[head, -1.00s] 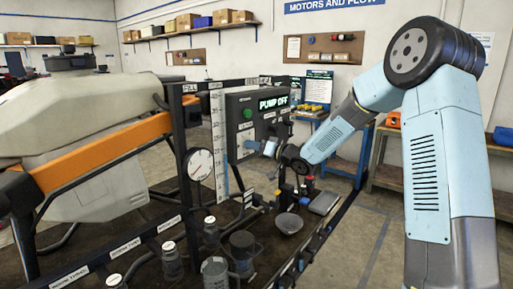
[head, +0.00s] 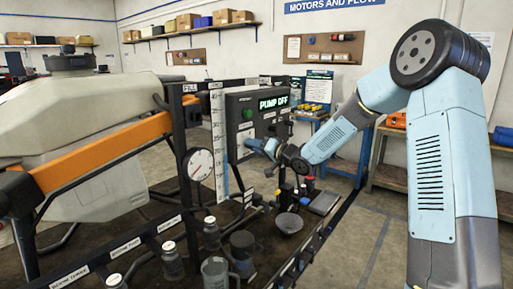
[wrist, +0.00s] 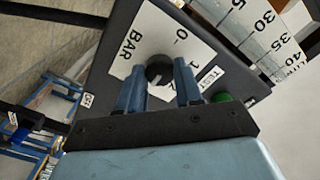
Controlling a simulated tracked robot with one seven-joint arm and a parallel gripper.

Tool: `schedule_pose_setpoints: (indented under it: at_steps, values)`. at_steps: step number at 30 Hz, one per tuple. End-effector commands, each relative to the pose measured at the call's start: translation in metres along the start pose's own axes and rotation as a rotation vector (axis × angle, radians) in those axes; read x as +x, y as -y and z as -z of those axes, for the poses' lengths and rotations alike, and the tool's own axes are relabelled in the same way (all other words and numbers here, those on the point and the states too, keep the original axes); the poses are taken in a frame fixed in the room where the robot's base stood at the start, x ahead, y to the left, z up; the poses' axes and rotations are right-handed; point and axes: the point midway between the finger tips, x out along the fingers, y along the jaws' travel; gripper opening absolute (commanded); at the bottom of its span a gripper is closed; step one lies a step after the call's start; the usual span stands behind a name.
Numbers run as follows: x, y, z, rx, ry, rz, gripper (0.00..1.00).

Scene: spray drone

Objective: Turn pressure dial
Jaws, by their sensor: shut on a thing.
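The pressure dial (wrist: 159,70) is a dark round knob on a white plate marked BAR (wrist: 150,40) in the wrist view, with a 0 and a 1 near it. My gripper (wrist: 158,82) has its two blue fingers on either side of the knob and is shut on it. In the head view my gripper (head: 263,148) reaches the front of the dark control box (head: 245,110), whose display reads PUMP OFF. The knob itself is hard to make out there.
A green button (wrist: 221,97) sits close to the right finger in the wrist view. A round gauge (head: 199,163) and a white level scale (head: 219,150) stand left of the box. A dark bowl (head: 289,223) and several bottles stand below.

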Motion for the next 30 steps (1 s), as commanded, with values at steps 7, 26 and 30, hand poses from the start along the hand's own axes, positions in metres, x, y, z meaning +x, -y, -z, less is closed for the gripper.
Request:
schedule_pose_setpoints:
  at_steps: [7, 26, 30]
  values:
    - [0.0, -0.001, -0.002, 0.002, 0.003, -0.003, 0.47]
    - [-0.024, -0.001, 0.001, -0.001, -0.001, -0.003, 0.6]
    - [-0.052, -0.001, 0.0, -0.001, 0.0, -0.004, 0.6]
